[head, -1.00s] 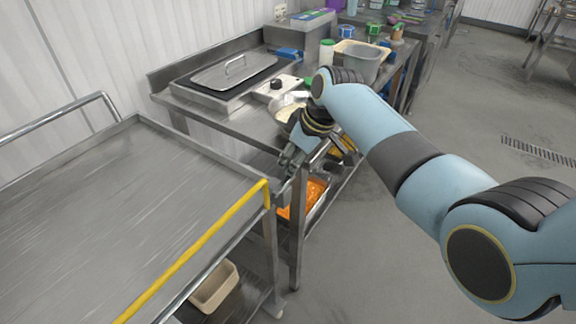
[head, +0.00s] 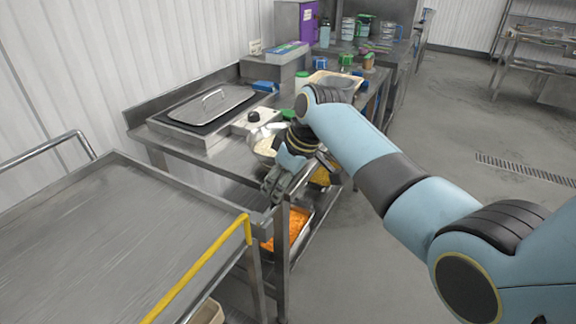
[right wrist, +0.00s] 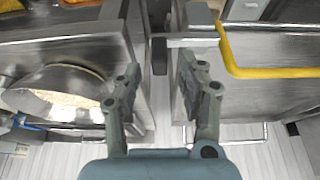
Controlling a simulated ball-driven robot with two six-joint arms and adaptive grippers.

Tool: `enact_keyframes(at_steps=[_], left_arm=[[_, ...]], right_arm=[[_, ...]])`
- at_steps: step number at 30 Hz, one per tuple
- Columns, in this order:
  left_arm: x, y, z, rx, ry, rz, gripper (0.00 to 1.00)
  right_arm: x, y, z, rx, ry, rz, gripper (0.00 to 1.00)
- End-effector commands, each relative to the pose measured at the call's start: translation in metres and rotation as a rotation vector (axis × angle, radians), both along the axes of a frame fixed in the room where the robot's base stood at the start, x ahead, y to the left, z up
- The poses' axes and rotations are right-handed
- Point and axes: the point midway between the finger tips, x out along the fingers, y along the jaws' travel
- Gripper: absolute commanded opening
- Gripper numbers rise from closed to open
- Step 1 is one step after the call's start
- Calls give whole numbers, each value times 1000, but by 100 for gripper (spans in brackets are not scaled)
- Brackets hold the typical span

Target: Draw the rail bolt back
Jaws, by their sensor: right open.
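My right gripper (head: 273,186) is open and empty, at the table corner beside the trolley. In the right wrist view its two fingers (right wrist: 158,78) stand apart, over the narrow gap between table and trolley. The yellow rail (head: 205,262) runs along the trolley edge; its end also shows in the right wrist view (right wrist: 232,62). A light grey bar (right wrist: 186,41) with a grey block (right wrist: 199,15) lies beyond the fingertips, by the rail's end. It may be the rail bolt; I cannot tell for sure. The fingers appear apart from it. My left gripper is out of view.
The steel trolley top (head: 110,235) is bare. An orange-filled tray (head: 290,228) sits on the shelf below.

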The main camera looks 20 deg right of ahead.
Motion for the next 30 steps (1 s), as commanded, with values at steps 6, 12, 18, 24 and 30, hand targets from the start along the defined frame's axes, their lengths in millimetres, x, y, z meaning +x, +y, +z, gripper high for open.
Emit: enact_keyframes(at_steps=[6,12,18,24,30], left_arm=[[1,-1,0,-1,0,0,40],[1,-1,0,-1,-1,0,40],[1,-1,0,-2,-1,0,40],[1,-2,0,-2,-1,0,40],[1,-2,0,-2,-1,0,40]], right_arm=[[-15,-13,47,-1,-4,0,40],[-25,-20,78,-1,-3,0,40],[-29,-22,88,-1,-1,0,40],[-29,-22,88,0,0,0,40],[-29,-22,88,0,0,0,40]])
